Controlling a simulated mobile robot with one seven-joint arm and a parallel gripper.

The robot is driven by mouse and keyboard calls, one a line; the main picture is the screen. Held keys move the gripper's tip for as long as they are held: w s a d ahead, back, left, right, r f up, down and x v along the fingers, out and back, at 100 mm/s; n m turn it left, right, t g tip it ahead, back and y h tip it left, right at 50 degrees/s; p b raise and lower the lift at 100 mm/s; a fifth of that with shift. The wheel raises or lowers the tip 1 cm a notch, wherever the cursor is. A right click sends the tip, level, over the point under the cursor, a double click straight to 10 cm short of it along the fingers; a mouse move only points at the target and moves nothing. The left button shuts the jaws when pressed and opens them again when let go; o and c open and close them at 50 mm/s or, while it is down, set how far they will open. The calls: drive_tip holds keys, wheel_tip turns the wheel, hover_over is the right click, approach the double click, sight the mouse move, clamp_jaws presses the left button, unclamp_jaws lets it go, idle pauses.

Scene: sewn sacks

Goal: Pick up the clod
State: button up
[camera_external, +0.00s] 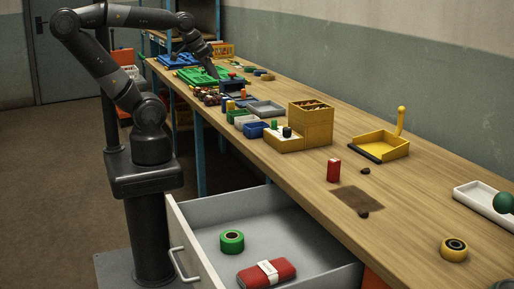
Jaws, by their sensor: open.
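Two small dark brown lumps that look like clods lie on the wooden bench. One clod (364,170) is right of a red box, and the other clod (363,214) is at the front edge of a flat brown patch (357,199). I cannot tell which one the task names. My gripper (216,77) is far from both, over the far part of the bench near a green tray (198,75). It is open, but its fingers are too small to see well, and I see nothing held.
A red box (333,171) stands beside the brown patch. A yellow dustpan (380,147) and a yellow block-like box (311,122) stand behind. An open drawer (210,209) juts out in front, holding a green tape roll (231,242) and a red pouch (267,274). Bench around the clods is mostly clear.

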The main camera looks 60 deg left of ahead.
drive_tip(key=w+d+r+m, duration=0.35)
drive_tip(key=w+d, duration=0.35)
drive_tip(key=w, duration=0.4)
drive_tip(key=m+g+h, duration=0.3)
drive_tip(key=m+g, duration=0.1)
drive_tip(key=m, duration=0.6)
hover_over(365, 170)
drive_tip(key=a, duration=0.3)
drive_tip(key=shift+n, duration=0.25)
wheel_tip(365, 170, down, 19)
drive_tip(key=shift+f, duration=0.1)
drive_tip(key=x, duration=0.5)
drive_tip(key=shift+s+d+f, duration=0.15)
drive_tip(key=shift+s+d, duration=0.05)
drive_tip(key=c, duration=1)
